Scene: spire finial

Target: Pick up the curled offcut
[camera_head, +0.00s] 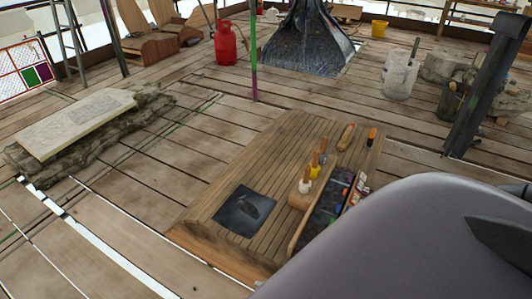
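A dark square sheet (232,219) lies flat on the left part of a low slatted wooden platform (260,165). A small, darker, curved piece (257,205) shows on the sheet. It may be the curled offcut, but it is too small and dark to be sure. Neither of my grippers is in view. A large, smooth grey part of my own body fills the lower right and hides the platform's near right side.
A tool tray (325,203) and several handled tools stand on the platform's right side. A pale carved slab (78,122) lies at left. A red gas cylinder (225,45), a dark flared spire (306,40) and a whitish bucket (400,75) stand farther back. Plank floor left of the platform is clear.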

